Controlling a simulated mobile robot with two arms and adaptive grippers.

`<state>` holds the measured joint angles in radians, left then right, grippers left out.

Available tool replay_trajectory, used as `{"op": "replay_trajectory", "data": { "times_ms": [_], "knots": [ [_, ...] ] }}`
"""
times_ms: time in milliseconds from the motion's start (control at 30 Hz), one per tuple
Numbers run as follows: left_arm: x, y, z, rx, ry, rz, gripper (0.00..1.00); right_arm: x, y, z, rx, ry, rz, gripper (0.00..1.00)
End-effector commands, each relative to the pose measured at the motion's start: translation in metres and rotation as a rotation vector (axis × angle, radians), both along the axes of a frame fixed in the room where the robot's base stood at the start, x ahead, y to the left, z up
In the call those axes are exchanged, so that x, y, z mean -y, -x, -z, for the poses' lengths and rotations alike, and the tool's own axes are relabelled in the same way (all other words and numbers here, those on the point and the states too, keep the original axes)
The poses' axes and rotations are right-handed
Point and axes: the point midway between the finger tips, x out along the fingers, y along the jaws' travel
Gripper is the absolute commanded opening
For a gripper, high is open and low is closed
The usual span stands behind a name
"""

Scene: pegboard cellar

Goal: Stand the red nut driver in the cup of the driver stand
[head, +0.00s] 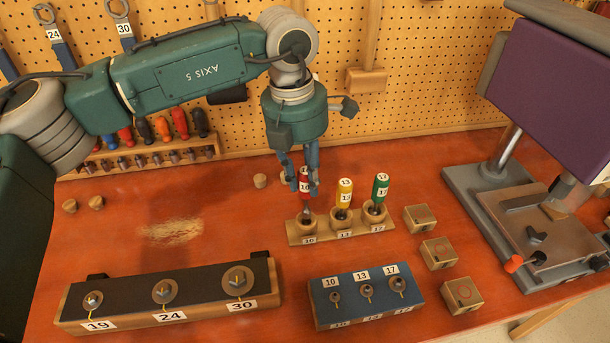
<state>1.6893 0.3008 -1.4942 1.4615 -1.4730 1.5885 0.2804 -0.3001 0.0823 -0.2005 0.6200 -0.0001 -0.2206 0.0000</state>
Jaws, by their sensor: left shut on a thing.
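The red nut driver (304,176), marked 10, is upright between the fingers of my left gripper (303,188), which is shut on its handle. Its lower end is at the left cup (307,219) of the wooden driver stand (358,233), above the label 10. I cannot tell how deep the tip sits in the cup. The yellow driver (344,190), marked 13, stands in the middle cup. The green driver (380,187), marked 17, stands in the right cup. My right gripper is not in view.
A blue block (326,312) with small nuts and a long block (205,310) with larger nuts lie in front. Small wooden boxes (420,213) stand right of the stand. A drill press (500,190) is at the right. Shavings (172,230) lie on clear tabletop at left.

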Motion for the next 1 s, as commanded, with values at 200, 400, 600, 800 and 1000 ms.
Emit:
{"op": "replay_trajectory", "data": {
  "times_ms": [200, 400, 600, 800, 1000],
  "knots": [
    [0.0, 0.0, 0.011, 0.0, 0.0, 0.0, 0.0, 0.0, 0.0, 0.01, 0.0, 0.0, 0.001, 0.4],
    [0.0, 0.0, 0.019, 0.001, 0.001, 0.0, 0.0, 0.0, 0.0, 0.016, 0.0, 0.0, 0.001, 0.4],
    [0.0, 0.0, 0.023, 0.001, 0.001, 0.0, 0.0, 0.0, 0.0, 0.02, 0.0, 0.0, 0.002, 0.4],
    [0.0, 0.0, 0.023, 0.001, 0.001, 0.0, 0.0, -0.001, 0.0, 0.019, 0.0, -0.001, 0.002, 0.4],
    [0.0, 0.0, 0.023, 0.001, 0.001, 0.0, 0.0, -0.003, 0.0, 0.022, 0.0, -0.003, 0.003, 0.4]
  ]
}}
